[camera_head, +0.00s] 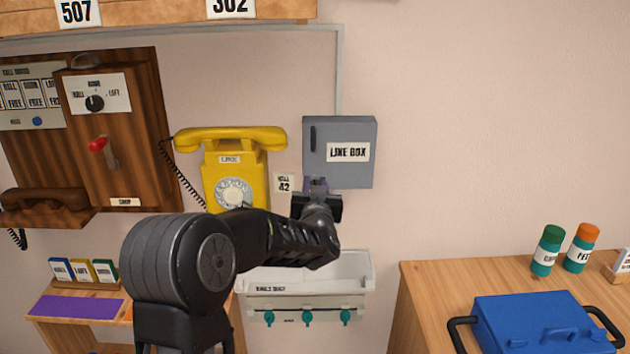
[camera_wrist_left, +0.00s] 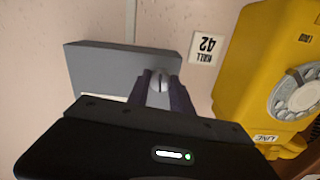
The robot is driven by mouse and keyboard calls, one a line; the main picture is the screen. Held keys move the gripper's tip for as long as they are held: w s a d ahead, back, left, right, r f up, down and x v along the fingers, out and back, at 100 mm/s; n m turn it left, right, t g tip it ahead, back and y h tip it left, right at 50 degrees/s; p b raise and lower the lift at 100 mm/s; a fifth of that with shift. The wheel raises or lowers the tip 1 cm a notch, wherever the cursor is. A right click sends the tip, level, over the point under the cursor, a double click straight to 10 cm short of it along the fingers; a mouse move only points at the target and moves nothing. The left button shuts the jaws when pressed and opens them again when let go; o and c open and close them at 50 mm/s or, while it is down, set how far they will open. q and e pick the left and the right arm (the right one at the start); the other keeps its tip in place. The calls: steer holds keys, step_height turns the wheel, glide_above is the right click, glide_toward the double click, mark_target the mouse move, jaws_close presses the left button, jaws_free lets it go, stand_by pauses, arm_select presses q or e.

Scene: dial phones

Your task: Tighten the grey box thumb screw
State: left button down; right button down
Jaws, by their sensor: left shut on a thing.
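The grey box (camera_head: 358,172), labelled "LINE BOX", is mounted on the wall at the centre of the head view, with a dark handle on its left side. In the left wrist view the grey box (camera_wrist_left: 110,70) shows behind my fingers. A silvery round thumb screw (camera_wrist_left: 160,82) with a slot shows between the fingertips. My left gripper (camera_head: 317,186) is at the box's lower left edge, its purple fingers shut on the screw; it also shows in the left wrist view (camera_wrist_left: 160,90). In the head view the screw is hidden by the gripper. My right gripper is not in view.
A yellow dial phone (camera_head: 270,139) hangs on the wall left of the box, close to my left arm. A white trough (camera_head: 350,268) with teal knobs is below. A wooden cabinet (camera_head: 425,290) at right carries a blue case (camera_head: 535,312) and two bottles.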

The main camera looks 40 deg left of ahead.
arm_select(q)
steer(key=shift+m, duration=0.4)
steer(key=c, duration=1.1)
jaws_free()
steer(key=shift+c, duration=0.2)
steer(key=b+v, duration=0.1)
steer(key=v, duration=0.6)
steer(key=shift+s+d, duration=0.25)
steer(key=shift+s, duration=0.05)
